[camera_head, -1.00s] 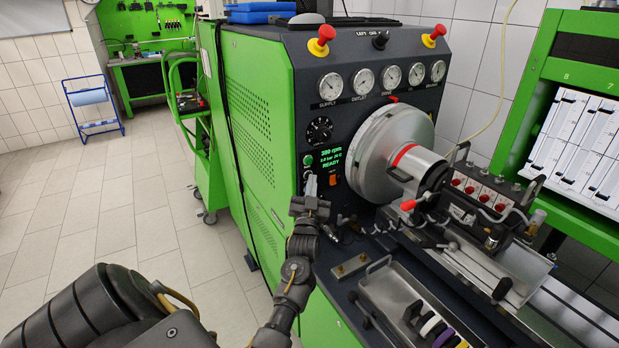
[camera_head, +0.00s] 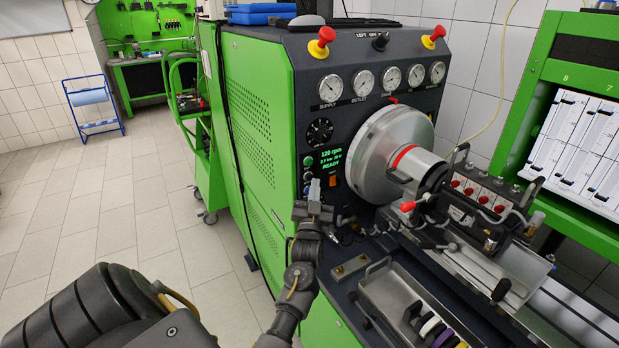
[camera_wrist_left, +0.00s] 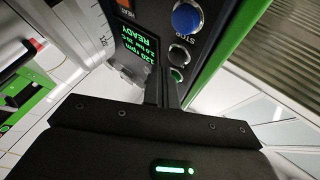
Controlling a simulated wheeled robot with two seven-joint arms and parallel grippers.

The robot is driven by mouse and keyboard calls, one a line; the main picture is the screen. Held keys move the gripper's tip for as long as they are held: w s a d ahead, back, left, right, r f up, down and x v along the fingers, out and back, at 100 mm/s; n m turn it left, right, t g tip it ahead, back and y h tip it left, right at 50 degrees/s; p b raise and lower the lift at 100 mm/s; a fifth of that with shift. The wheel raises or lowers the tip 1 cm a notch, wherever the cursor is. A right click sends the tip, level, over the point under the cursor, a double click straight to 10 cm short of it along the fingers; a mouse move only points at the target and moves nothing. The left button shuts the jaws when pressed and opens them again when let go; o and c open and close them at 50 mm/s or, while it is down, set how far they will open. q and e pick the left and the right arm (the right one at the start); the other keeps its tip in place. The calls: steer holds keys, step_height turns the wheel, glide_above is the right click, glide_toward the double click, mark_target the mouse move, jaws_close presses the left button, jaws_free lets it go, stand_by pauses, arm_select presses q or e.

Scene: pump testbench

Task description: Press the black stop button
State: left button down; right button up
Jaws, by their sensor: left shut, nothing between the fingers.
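The black stop button (camera_wrist_left: 180,54) has a pale ring and sits on the dark control panel, between a green-lit button (camera_wrist_left: 177,74) and a blue knob (camera_wrist_left: 187,18) in the left wrist view. In the head view it is a small spot (camera_head: 308,175) below the green button (camera_head: 308,160). My left gripper (camera_head: 314,187) is shut and empty, close in front of the panel's lower left. Its fingers (camera_wrist_left: 165,90) point at the panel beside the green button in the wrist view. I see no clear contact with any button. My right gripper is in neither view.
The lit display (camera_head: 331,158) reads 120 rpm and READY. An orange switch (camera_head: 335,182) and a dark dial (camera_head: 320,131) are close by. A large metal disc (camera_head: 375,155) stands to the right. Red emergency buttons (camera_head: 319,46) sit on top of the bench. The floor at left is open.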

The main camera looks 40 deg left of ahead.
arm_select(q)
steer(key=d, duration=0.2)
steer(key=s+d+p, duration=0.1)
steer(key=d, duration=0.1)
steer(key=shift+s+d, duration=0.2)
steer(key=shift+d, duration=0.2)
stand_by(0.9)
